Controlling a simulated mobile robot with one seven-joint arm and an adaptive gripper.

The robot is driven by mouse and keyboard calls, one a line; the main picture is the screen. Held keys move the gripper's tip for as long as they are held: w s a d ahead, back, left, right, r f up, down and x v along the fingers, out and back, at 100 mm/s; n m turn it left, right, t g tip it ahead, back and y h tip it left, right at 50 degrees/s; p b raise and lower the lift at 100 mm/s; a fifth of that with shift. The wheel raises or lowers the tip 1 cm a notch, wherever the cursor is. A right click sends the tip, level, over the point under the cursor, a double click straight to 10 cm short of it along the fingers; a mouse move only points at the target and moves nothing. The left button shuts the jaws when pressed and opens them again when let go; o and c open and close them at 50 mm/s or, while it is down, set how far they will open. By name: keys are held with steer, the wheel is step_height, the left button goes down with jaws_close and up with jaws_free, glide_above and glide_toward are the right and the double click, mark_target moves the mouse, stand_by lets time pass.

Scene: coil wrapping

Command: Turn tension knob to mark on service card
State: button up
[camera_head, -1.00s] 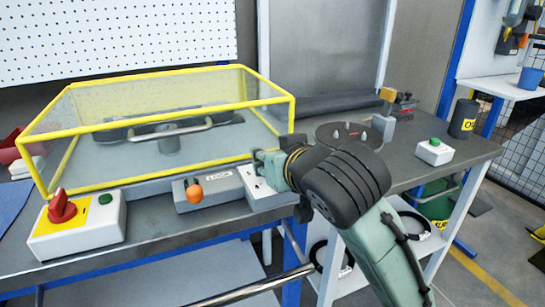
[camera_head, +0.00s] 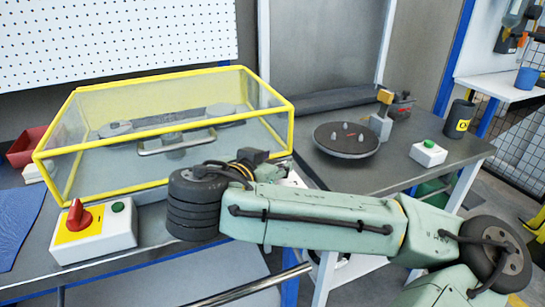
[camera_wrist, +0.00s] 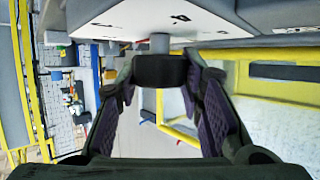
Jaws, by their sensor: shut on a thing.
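In the wrist view, my gripper (camera_wrist: 160,86) is shut on a dark round knob (camera_wrist: 159,68), one purple-padded finger on each side. A short grey shaft joins the knob to a white panel (camera_wrist: 135,17) with small dark marks. I cannot tell which mark the knob points at. In the head view, my arm stretches across the bench front and hides the knob and its box. I cannot make out a service card in either view.
A yellow-framed clear guard (camera_head: 165,187) stands behind my arm. A control box with a red switch (camera_head: 80,216) and green button is at left. A round dark turntable (camera_head: 346,152) and a green-button box (camera_head: 428,153) stand at right.

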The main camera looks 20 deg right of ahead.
steer(key=shift+r+m+g+h+p, duration=0.1)
steer(key=shift+m+g+h+p, duration=0.2)
steer(key=shift+m+g+h, duration=0.25)
steer(key=shift+m+g, duration=0.45)
steer(key=o, duration=1.2)
steer(key=shift+c, duration=0.2)
step_height(320, 180, up, 10)
steer(key=shift+f, duration=0.1)
